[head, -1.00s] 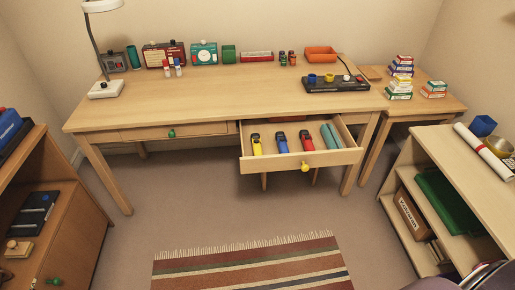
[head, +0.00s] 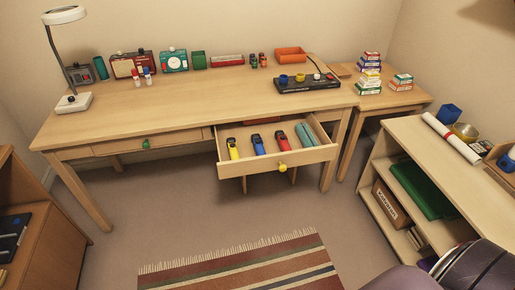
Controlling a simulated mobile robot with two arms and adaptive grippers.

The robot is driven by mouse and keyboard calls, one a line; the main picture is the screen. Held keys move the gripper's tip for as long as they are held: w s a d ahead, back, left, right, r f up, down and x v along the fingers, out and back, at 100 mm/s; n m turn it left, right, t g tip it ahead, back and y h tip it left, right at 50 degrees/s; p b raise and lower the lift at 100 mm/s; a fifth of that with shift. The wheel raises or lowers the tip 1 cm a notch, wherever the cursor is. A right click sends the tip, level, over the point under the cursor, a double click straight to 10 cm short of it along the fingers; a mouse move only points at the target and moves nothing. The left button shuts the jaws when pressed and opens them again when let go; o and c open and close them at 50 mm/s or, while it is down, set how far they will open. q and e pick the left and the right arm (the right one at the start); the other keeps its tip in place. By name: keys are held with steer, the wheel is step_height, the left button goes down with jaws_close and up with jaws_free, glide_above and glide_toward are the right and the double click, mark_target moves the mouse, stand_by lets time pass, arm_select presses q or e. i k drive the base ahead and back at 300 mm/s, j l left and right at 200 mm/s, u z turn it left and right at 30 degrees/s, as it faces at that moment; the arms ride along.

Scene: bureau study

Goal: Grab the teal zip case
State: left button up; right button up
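The open drawer (head: 290,163) of the long desk holds a flat teal case (head: 306,135) at its right end, which looks like the teal zip case. It lies beside a row of yellow (head: 233,149), blue (head: 258,144) and red (head: 283,141) handheld items with dark tops. Its zip is too small to make out. Neither of my grippers is in view.
The desk (head: 200,97) carries a lamp (head: 73,101), boxes, an orange tray (head: 291,54) and a black control panel (head: 308,83). A low shelf (head: 455,160) stands right, a cabinet (head: 50,245) left. Open floor and a striped rug (head: 240,270) lie before the drawer.

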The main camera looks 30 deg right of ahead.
mark_target(307, 139)
steer(key=z, duration=1.25)
